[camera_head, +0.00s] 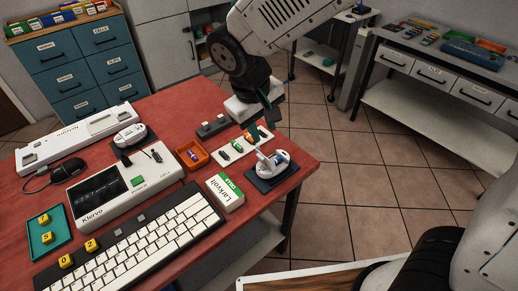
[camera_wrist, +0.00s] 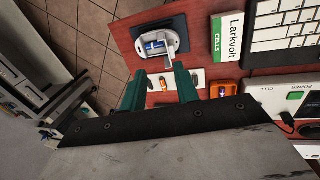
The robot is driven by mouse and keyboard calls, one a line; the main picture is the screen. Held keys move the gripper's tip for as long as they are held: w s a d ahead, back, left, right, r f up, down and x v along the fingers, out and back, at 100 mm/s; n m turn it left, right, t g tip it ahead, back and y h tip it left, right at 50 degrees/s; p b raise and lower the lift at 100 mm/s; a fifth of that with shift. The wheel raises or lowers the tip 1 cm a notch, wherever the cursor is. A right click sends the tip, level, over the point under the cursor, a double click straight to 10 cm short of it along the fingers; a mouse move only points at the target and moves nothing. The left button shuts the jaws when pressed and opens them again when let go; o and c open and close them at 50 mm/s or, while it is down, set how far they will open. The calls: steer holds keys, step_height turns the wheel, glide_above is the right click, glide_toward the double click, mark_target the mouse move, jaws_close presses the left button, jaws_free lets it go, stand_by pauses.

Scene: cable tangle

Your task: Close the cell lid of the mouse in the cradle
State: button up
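The white mouse (camera_head: 282,160) sits in a dark cradle (camera_head: 262,184) at the table's right corner. In the wrist view the mouse (camera_wrist: 145,49) is at the top centre, on the dark cradle (camera_wrist: 178,22). Its cell bay is open, and a blue-and-white cell (camera_wrist: 155,44) shows inside. The pale cell lid (camera_wrist: 170,41) stands raised from the mouse. My gripper (camera_head: 262,126) is above the table, behind the mouse in the head view. In the wrist view the green fingers of my gripper (camera_wrist: 160,72) are apart, with nothing held, short of the mouse.
A white tray (camera_head: 232,148) with loose cells lies beside the cradle, under my gripper. An orange bin (camera_head: 184,161), a Larkvolt box (camera_head: 228,192) and a keyboard (camera_head: 135,243) are to the left. Another white mouse (camera_head: 130,134) lies farther back. The floor beyond the table's right edge is clear.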

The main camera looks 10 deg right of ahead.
mark_target(260, 156)
steer(key=f, duration=0.3)
steer(key=w+f, duration=0.1)
steer(key=f, duration=0.5)
steer(key=shift+w+a+f, duration=0.1)
steer(key=shift+w+a, duration=0.1)
steer(key=shift+a, duration=0.15)
jaws_close()
